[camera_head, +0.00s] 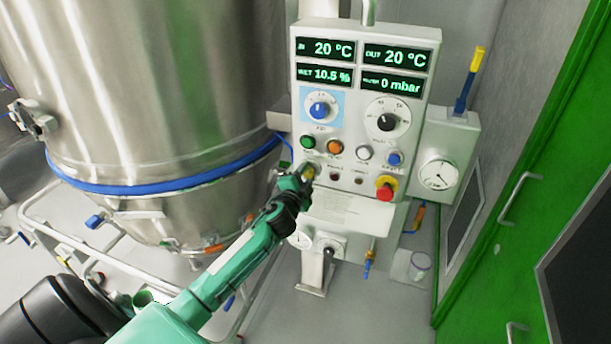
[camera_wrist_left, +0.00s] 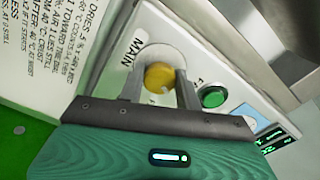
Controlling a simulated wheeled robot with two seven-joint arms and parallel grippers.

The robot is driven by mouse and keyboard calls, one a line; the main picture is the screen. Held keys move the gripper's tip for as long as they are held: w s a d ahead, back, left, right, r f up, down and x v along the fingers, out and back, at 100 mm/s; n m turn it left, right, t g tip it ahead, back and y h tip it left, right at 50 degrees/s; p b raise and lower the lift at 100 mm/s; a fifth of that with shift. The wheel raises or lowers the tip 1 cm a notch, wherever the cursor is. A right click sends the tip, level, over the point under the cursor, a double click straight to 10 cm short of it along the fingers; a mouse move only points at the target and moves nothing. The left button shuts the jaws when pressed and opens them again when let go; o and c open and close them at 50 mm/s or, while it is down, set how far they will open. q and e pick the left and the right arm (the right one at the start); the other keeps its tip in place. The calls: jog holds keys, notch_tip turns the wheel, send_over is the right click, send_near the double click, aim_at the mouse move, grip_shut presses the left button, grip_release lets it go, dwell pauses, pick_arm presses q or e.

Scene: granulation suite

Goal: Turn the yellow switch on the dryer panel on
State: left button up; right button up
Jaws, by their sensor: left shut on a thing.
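The dryer panel (camera_head: 343,112) stands upright in the middle of the head view, with displays, knobs and buttons on its face. The yellow switch (camera_wrist_left: 159,76) sits on a round pale plate beside the word MAIN in the left wrist view. In the head view my left gripper (camera_head: 308,172) covers most of the switch at the panel's lower left. The gripper's two fingers (camera_wrist_left: 157,88) are on either side of the yellow switch, shut on it. The switch's pointer is largely hidden, so its setting is unclear. My right gripper is not in view.
A green button (camera_wrist_left: 213,96) is close beside the gripper. A red emergency button (camera_head: 385,190) is at the panel's lower right. A large steel vessel (camera_head: 150,90) stands left of the panel. A green door frame (camera_head: 540,150) is at the right.

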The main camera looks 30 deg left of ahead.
pick_arm(q)
jog(key=shift+m, duration=0.9)
jog(key=o, duration=1)
jog(key=b+v, duration=0.4)
jog(key=v, duration=1)
jog(key=shift+w, duration=0.15)
